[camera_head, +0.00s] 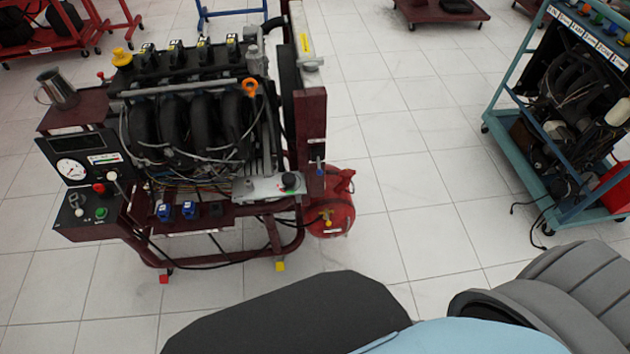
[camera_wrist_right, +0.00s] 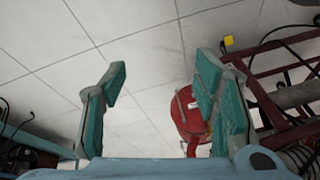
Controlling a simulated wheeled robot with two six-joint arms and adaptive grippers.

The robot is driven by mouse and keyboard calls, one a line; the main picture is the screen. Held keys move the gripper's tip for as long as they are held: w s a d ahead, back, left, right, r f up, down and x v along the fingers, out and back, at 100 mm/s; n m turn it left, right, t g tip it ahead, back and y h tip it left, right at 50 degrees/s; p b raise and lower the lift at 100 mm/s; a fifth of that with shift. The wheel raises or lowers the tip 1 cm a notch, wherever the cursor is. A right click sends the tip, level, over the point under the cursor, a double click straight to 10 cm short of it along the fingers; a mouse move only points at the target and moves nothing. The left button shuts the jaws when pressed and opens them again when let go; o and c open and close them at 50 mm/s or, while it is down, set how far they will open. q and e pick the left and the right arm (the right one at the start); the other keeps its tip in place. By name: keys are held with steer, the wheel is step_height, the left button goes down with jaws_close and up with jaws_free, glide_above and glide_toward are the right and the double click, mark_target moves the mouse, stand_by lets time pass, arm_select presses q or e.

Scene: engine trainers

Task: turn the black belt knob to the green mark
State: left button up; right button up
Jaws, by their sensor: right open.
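A black knob (camera_head: 289,180), likely the belt knob, sits on a pale grey plate (camera_head: 262,189) at the lower right of the engine trainer (camera_head: 190,120) in the head view. A small green spot seems to show by it, too small to read clearly. The knob cannot be made out in the right wrist view. My right gripper (camera_wrist_right: 162,75) is open and empty in the right wrist view, its teal finger pads wide apart over the floor. It does not show in the head view. My left gripper is in neither view.
A red tank (camera_head: 330,205) stands beside the trainer's dark red frame; it also shows behind the right finger in the wrist view (camera_wrist_right: 187,115). A metal mug (camera_head: 57,88) stands on the left shelf. A teal engine stand (camera_head: 500,105) is at right. Tiled floor between is clear.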

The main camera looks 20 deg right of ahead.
steer(key=w+f+m+t+b, duration=0.25)
steer(key=w+m+b, duration=0.3)
steer(key=w, duration=0.55)
steer(key=m+t+y+b, duration=0.6)
steer(key=m+t+b, duration=0.55)
steer(key=m, duration=0.95)
glide_toward(293, 183)
steer(key=shift+g, duration=0.4)
steer(key=x, duration=0.3)
steer(key=b+x, duration=0.1)
steer(key=x, duration=0.2)
steer(key=b+x, duration=0.1)
steer(key=x, duration=0.3)
steer(key=shift+d+r, duration=0.1)
steer(key=shift+r, duration=0.3)
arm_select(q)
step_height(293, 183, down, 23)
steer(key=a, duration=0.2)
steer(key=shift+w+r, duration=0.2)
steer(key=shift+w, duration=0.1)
arm_select(e)
steer(key=shift+w, duration=0.35)
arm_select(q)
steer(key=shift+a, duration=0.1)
